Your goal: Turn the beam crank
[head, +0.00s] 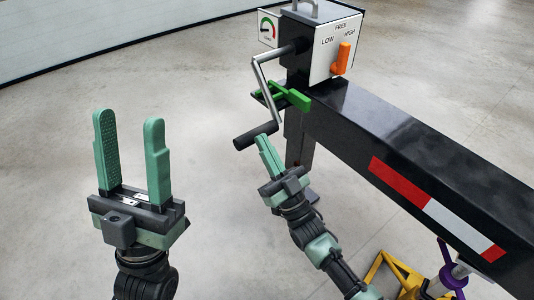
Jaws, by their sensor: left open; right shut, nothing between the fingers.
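The beam crank (265,92) is a bent silver rod. It comes out of the side of the white and black gearbox (335,48) and hangs down to a dark cylindrical handle (256,135). My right gripper (264,143) is shut, with its green fingertips just below the handle in the picture. I cannot tell whether they touch it. My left gripper (128,135) is open and empty, pointing up over the bare floor, well to the left of the crank.
A black beam (410,140) with a red and white reflective strip (435,205) runs to the lower right. An orange lever (342,58) is on the gearbox front. A green bracket (285,96) sits beneath the gearbox. A yellow stand (400,275) is at lower right. The left floor is clear.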

